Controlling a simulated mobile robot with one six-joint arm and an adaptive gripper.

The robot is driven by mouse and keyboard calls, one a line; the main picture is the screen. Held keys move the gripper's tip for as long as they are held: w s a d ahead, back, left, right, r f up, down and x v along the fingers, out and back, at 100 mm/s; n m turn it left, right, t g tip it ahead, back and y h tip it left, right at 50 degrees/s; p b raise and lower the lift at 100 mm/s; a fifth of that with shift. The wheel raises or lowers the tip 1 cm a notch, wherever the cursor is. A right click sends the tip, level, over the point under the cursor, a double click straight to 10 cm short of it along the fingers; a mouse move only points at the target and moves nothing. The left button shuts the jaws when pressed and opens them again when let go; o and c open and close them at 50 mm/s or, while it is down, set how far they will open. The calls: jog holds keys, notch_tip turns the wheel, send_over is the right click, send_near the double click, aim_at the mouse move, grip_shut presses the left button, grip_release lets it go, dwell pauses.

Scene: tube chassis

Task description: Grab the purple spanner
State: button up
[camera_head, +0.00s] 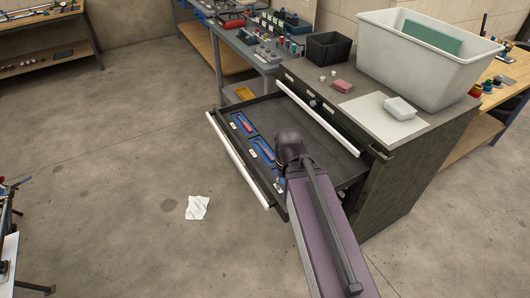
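A drawer (322,155) of a dark cabinet is pulled open. Along its left side lie blue holders with tools. The far holder (242,124) and the middle holder (262,150) each carry a slim reddish or purplish tool, too small to identify. I cannot tell which, if any, is the purple spanner. My arm reaches over the near end of the drawer, its dark end above the drawer floor. A small blue and pale patch (279,184) shows beside it, partly covered. My gripper's fingers cannot be made out, nor anything held in them.
The drawer's long pale front handle (238,162) is at the left. On the cabinet top are a large white bin (420,70), a black box (328,47), a pink block (342,86) and a small white container (400,108). Paper (197,207) lies on the open floor.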

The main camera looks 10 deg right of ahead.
jog(key=w+n, duration=0.3)
jog(key=w, duration=2.6)
jog(key=shift+w+a+r+n+p, duration=0.25)
jog(key=shift+w+r+n+p, duration=0.05)
jog(key=shift+r+n+p, duration=0.15)
jog(key=shift+f, duration=0.1)
jog(key=b, duration=0.9)
send_over(267, 151)
jog(key=f, duration=0.8)
jog(key=shift+w+f, duration=0.25)
jog(key=shift+s+f+b, duration=0.1)
jog(key=shift+f+b, duration=2.35)
jog(key=shift+f, duration=0.15)
grip_shut()
